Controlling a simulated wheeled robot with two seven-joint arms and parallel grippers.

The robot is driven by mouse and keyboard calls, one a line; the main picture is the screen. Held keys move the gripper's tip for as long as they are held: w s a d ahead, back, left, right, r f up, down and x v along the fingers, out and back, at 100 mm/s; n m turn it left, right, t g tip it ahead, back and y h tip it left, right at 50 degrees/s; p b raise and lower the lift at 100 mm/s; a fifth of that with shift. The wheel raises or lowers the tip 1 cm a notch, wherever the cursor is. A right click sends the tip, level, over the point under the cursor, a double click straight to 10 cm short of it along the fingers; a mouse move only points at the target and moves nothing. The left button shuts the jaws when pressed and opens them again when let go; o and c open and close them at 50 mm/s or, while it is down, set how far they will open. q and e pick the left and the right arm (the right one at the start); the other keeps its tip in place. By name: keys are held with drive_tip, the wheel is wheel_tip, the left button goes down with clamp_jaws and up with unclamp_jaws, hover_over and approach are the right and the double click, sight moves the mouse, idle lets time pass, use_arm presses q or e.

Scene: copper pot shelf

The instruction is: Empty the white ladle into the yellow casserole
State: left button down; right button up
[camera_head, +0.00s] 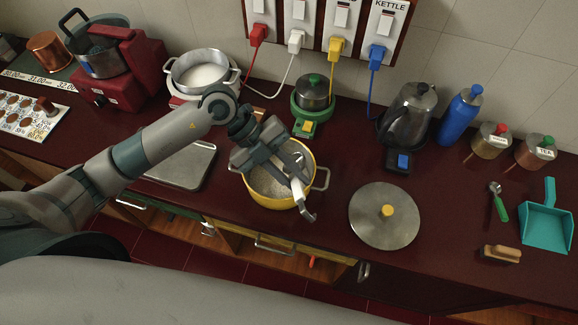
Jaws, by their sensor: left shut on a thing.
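The yellow casserole (272,203) stands open on the counter near the middle, with pale grainy contents inside and a metal handle on each side. My left gripper (299,193) is over its right half, pointing down and to the right. It is shut on a thin pale, metallic piece (296,152), which looks like part of the white ladle. The ladle's bowl cannot be made out, so I cannot tell what is in it. My gripper and wrist hide part of the casserole's mouth. My right gripper is not in view.
A steel lid (378,222) with a yellow knob lies right of the casserole. Behind are a white-filled pot (204,78), a green-based small pot (313,95) and a kettle (408,117). A grey tray (185,166) lies left.

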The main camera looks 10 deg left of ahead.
use_arm(q)
drive_tip(key=s+d+t+y, duration=0.1)
drive_tip(key=d+y, duration=0.6)
drive_tip(key=y, duration=0.1)
drive_tip(key=shift+s+f+t+y, duration=0.2)
drive_tip(key=shift+f+t+y, duration=0.1)
drive_tip(key=shift+f+t, duration=0.15)
drive_tip(key=shift+d, duration=0.1)
drive_tip(key=shift+r, duration=3)
